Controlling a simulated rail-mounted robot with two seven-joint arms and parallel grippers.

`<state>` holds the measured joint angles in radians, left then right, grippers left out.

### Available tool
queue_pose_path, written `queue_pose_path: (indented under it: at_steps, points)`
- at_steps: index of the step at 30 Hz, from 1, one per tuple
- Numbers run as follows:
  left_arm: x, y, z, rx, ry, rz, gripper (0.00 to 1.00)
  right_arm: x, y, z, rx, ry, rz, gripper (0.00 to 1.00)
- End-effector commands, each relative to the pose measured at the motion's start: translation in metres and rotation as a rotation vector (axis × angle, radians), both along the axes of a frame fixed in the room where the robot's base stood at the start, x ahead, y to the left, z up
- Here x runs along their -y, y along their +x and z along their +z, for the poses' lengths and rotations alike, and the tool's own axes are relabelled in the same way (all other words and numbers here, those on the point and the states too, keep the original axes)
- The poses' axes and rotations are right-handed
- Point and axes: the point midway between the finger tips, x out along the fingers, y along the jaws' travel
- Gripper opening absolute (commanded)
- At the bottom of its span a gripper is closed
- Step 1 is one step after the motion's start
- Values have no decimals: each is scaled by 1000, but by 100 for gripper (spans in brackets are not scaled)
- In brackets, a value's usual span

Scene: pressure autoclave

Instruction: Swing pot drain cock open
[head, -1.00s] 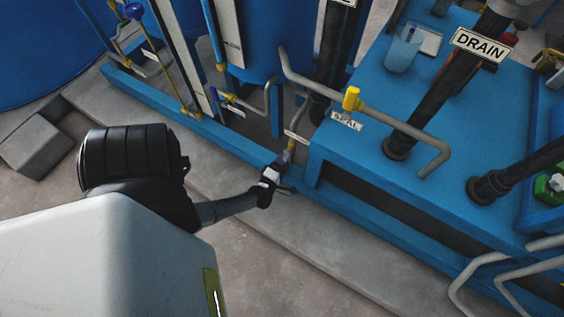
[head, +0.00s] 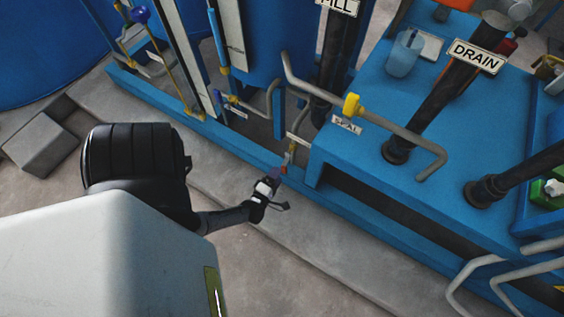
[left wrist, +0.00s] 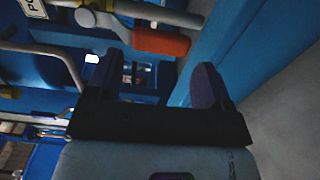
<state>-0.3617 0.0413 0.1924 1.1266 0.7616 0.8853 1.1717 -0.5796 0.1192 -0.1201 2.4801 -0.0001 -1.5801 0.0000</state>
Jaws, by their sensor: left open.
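The pot drain cock (head: 286,158) is a small valve low on the blue frame, with a red-orange handle. In the left wrist view the handle (left wrist: 160,41) sticks out sideways from a grey pipe, next to a brass-coloured fitting. My left gripper (head: 279,190) is open just in front of and below the handle in the head view. In the left wrist view the two dark fingers (left wrist: 159,66) stand apart, with the handle beyond the gap near their tips. Nothing is held between them. Whether a finger touches the handle I cannot tell. My right gripper is not in view.
The blue skid rail (head: 225,150) runs close behind the gripper. A bent grey pipe with a yellow valve handle (head: 352,106) passes over the blue tank (head: 360,165) to the right. Grey floor lies open in front. A partly cut-off label (left wrist: 34,7) shows in the wrist view.

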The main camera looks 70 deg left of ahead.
Motion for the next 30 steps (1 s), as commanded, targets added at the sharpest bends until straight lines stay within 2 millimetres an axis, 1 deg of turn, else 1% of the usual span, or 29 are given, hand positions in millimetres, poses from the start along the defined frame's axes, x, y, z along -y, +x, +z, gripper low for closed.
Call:
queue_pose_path:
  at_steps: [1,3,9,12,19,30]
  points:
    - [7,-8,2,-2,-1,0,74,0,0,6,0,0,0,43]
    - [16,-19,2,-3,-1,1,74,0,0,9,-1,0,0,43]
    - [37,-41,1,0,-1,0,74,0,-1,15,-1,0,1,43]
    - [44,-48,0,-1,-2,1,74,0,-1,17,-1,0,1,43]
    - [51,-56,0,1,-1,1,74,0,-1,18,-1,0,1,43]
    - [51,-56,0,1,0,0,74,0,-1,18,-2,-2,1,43]
